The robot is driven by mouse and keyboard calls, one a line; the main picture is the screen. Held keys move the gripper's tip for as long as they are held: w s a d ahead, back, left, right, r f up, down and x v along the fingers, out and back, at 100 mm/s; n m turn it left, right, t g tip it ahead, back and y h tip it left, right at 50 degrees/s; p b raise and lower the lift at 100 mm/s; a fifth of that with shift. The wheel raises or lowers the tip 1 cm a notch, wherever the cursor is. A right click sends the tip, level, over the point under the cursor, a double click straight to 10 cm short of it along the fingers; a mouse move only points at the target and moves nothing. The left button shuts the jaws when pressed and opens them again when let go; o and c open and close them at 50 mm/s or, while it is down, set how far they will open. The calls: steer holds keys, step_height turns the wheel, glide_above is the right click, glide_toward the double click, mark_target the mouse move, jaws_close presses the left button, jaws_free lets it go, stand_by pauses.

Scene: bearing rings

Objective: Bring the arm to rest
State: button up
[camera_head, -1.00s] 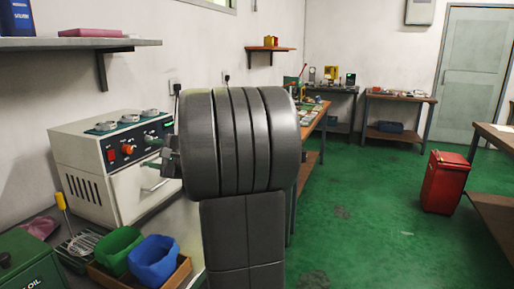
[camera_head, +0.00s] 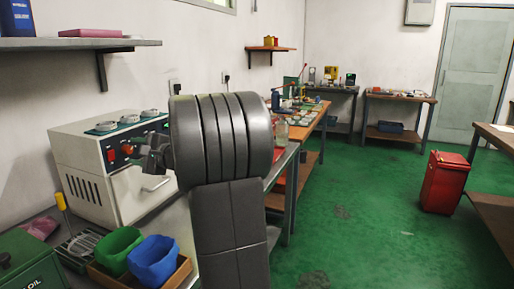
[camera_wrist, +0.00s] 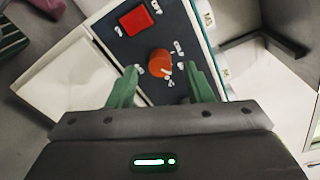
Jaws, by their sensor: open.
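My gripper (camera_wrist: 160,68) is open, with its two green fingers apart and nothing held between them. In the wrist view the orange knob (camera_wrist: 160,60) shows between the fingertips; I cannot tell if they touch it. A red switch (camera_wrist: 136,19) sits beside the knob on the dark panel. In the head view my gripper (camera_head: 150,155) is small and dark, in front of the white machine (camera_head: 90,150) near its control panel. My grey arm links fill the middle and hide part of the machine's right side.
A shelf (camera_head: 75,44) juts out at upper left. A workbench (camera_head: 309,127) stands behind my arm. A red waste bin (camera_head: 443,183) stands on open green floor at right.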

steer(key=shift+x, duration=0.8)
steer(key=shift+f+n+b, duration=0.25)
steer(key=shift+n+b, duration=0.35)
steer(key=shift+b, duration=0.1)
steer(key=shift+s+d+r+n+b, duration=0.1)
steer(key=shift+d+n+b, duration=0.1)
steer(key=shift+n+b, duration=0.3)
steer(key=n+b, duration=0.1)
steer(key=n, duration=0.2)
steer(key=shift+n+t, duration=0.3)
steer(key=shift+t, duration=0.1)
steer(key=n+b, duration=0.2)
steer(key=n, duration=0.3)
steer(key=shift+r+n, duration=0.1)
steer(key=shift+n, duration=0.2)
steer(key=v, duration=0.8)
steer(key=shift+s, duration=0.15)
steer(key=shift+d, duration=0.15)
